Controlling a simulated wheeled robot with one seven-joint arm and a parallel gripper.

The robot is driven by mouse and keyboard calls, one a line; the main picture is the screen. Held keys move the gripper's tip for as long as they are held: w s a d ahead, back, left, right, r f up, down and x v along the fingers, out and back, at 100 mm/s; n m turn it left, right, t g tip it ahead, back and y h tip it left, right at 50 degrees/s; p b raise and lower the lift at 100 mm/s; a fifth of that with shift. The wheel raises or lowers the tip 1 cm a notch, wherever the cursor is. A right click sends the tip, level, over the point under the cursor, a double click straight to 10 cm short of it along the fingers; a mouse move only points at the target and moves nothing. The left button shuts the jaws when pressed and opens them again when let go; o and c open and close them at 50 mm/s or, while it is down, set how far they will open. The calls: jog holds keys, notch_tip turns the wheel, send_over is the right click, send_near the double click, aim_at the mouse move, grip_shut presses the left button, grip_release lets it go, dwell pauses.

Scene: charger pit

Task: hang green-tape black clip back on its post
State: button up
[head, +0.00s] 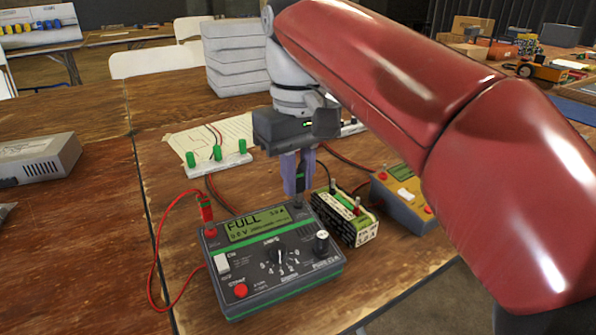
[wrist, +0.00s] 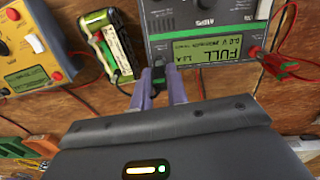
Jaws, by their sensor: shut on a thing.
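My gripper (head: 298,182), with pale purple fingers, points down over the back right corner of the green-trimmed charger (head: 275,281). It is shut on a black clip (head: 300,172), which also shows between the fingertips in the wrist view (wrist: 158,72). The charger's display reads FULL. A red clip (head: 206,207) sits on its left post and also shows in the wrist view (wrist: 275,65).
A green-and-cream battery pack (head: 347,220) stands close right of the charger. A yellow-and-grey charger (head: 402,197) is beyond it. A white strip with green pegs (head: 217,164) lies behind on paper. Red wires cross the table. The wood left of the charger is mostly clear.

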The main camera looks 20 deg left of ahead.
aim_at(298, 171)
jog(key=o, duration=0.8)
jog(key=shift+o, duration=0.2)
jog(key=shift+o, duration=1)
notch_tip(298, 171, up, 3)
jog(key=p, duration=0.3)
jog(key=shift+r+p, duration=0.75)
jog(key=shift+r, duration=1.5)
